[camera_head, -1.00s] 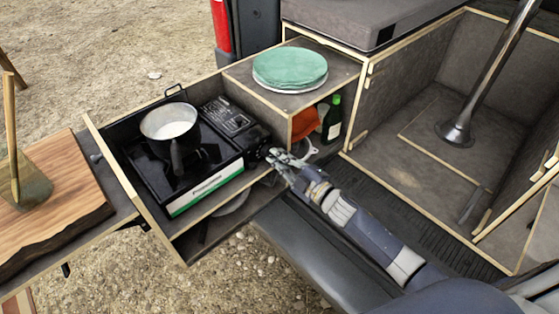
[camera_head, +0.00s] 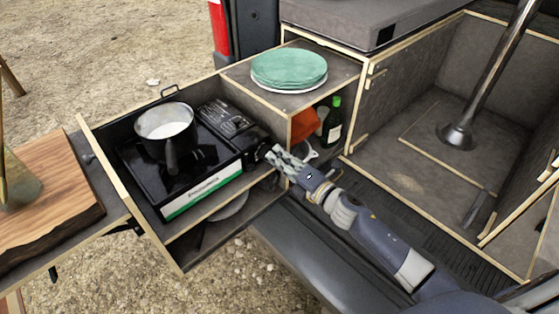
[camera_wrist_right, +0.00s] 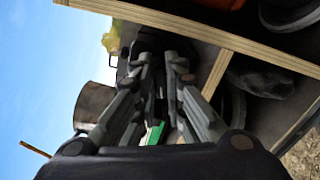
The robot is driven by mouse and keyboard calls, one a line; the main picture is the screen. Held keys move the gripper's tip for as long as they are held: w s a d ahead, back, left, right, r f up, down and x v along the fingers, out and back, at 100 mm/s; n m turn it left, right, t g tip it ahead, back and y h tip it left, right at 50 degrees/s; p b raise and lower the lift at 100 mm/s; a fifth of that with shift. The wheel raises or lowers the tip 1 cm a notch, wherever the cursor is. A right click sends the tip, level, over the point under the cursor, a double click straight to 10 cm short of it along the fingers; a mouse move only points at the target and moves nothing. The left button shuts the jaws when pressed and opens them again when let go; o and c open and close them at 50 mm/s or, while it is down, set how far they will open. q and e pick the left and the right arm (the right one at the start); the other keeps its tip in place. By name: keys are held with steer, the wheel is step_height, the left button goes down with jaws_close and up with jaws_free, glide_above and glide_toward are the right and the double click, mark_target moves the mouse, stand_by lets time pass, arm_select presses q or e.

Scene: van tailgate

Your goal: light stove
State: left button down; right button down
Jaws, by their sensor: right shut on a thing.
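The black camping stove (camera_head: 190,165) sits in the pulled-out drawer, with a green and white strip along its front. A pot (camera_head: 165,128) with pale contents stands on it; its handle points toward the front. My right gripper (camera_head: 268,152) is at the stove's right end, where the control knob is, and its fingers are shut on the knob. In the right wrist view the two fingers (camera_wrist_right: 165,85) reach to a dark round part at the stove's end, and the pot (camera_wrist_right: 92,105) shows to their left. The knob is mostly hidden by the fingers. My left gripper is out of view.
Green plates (camera_head: 289,68) are stacked on the cabinet top right of the stove. A green bottle (camera_head: 332,122) and an orange item (camera_head: 304,124) stand in the cubby beneath. A wooden board (camera_head: 45,200) lies at the left. A metal post (camera_head: 480,85) stands at the right.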

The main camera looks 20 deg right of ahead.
steer(key=shift+a+n+b, duration=0.1)
steer(key=shift+n+b, duration=0.25)
steer(key=shift+n, duration=0.75)
steer(key=shift+s, duration=0.1)
steer(key=c, duration=1.7)
jaws_free()
steer(key=shift+o, duration=0.2)
steer(key=v, duration=1.2)
steer(key=shift+r, duration=0.1)
